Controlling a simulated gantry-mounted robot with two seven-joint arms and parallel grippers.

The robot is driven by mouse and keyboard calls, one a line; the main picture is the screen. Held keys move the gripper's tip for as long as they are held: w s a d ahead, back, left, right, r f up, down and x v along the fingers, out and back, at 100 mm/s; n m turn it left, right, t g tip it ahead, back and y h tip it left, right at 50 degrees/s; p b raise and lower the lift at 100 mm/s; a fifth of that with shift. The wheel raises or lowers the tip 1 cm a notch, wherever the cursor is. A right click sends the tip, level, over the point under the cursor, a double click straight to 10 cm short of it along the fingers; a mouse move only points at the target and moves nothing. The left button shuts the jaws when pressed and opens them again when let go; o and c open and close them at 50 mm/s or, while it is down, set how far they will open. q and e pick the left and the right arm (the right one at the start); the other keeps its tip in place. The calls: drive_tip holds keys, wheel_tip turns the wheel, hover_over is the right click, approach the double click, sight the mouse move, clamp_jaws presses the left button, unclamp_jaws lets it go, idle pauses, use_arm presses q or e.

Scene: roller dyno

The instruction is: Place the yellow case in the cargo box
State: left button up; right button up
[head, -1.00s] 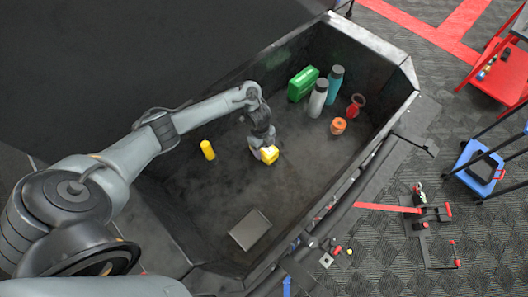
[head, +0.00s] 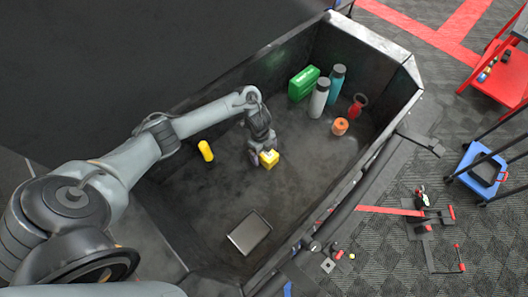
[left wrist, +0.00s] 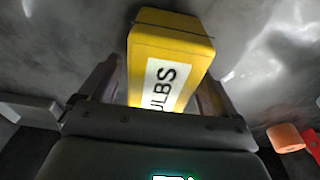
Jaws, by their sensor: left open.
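The yellow case (head: 269,158) is a small box in the dark cargo box (head: 330,170), low over or on its floor. My left gripper (head: 262,160) is at the case and points down. In the left wrist view the left gripper (left wrist: 155,88) is open, with one finger on each side of the case. Whether the fingers touch it cannot be told. My right gripper is not in view.
Inside the cargo box are a yellow cylinder (head: 206,151), a dark flat case (head: 249,233), a green case (head: 304,83), a grey bottle (head: 319,98), a teal bottle (head: 336,84), a red item (head: 357,106) and an orange roll (head: 340,126). The floor right of the gripper is clear.

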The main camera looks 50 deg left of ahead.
use_arm(q)
drive_tip(key=r+p, duration=0.5)
drive_tip(key=a+r+p, duration=0.1)
drive_tip(key=r+p, duration=0.1)
drive_tip(key=shift+r, duration=0.4)
idle(0.5)
